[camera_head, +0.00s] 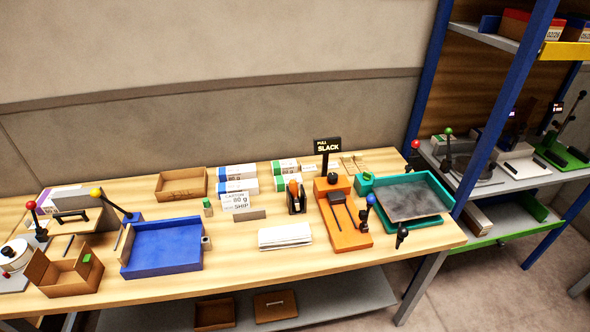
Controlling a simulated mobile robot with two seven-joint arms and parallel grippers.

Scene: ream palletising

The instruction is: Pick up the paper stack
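A low white paper stack (285,237) lies flat near the front middle of the wooden table (260,272). Its sheets look slightly uneven at the edges. It stands apart from the blue tray (163,247) on its left and the orange device (346,227) on its right. Nothing covers it. Neither of my grippers shows in this view.
A teal tray (440,186) stands at the right, brown boxes (65,275) at the left. The table front before the stack is clear.

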